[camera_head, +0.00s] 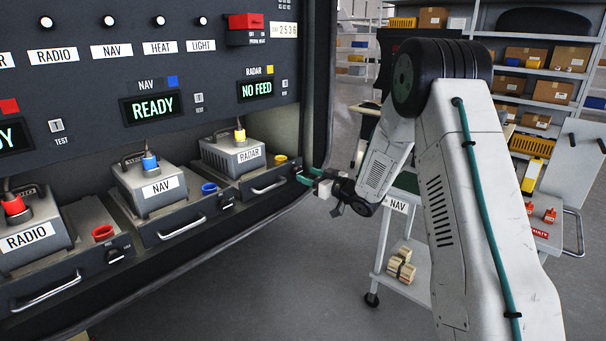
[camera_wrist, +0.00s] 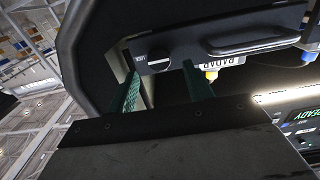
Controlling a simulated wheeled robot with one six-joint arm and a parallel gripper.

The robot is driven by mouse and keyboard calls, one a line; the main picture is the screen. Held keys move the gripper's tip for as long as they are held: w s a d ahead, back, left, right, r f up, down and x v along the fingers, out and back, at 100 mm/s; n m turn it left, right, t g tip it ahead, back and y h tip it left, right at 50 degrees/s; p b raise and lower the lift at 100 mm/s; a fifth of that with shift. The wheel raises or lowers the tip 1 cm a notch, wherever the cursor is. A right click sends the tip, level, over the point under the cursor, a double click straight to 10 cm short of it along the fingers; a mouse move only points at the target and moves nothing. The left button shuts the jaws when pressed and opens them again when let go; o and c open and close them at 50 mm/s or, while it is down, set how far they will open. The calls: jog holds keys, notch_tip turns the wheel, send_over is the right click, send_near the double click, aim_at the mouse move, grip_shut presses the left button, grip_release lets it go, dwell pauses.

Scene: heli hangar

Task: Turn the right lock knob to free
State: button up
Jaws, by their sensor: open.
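The right lock knob (camera_wrist: 159,56) is round and black with a pale line across it, on the RADAR tray's front (camera_wrist: 180,50) in the wrist view. The line runs roughly along the tray front's length. A small LOCK label is beside it. My gripper (camera_wrist: 165,85) is open and empty; its two green fingers point at the tray front, one on each side of the knob in the picture. Contact cannot be told. In the head view my gripper (camera_head: 309,175) is at the right end of the RADAR tray (camera_head: 262,185), and the knob is hard to make out there.
The tray handle (camera_wrist: 258,44) is beside the knob. The RADAR unit (camera_head: 232,153) has a yellow plug; its display (camera_head: 256,89) reads NO FEED. NAV (camera_head: 150,190) and RADIO (camera_head: 30,232) trays are to the left. A cart (camera_head: 405,255) stands below my arm.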

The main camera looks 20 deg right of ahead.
aim_at(299, 171)
jog(key=shift+x, duration=1.7)
jog(key=shift+c, duration=0.2)
jog(key=c, duration=0.9)
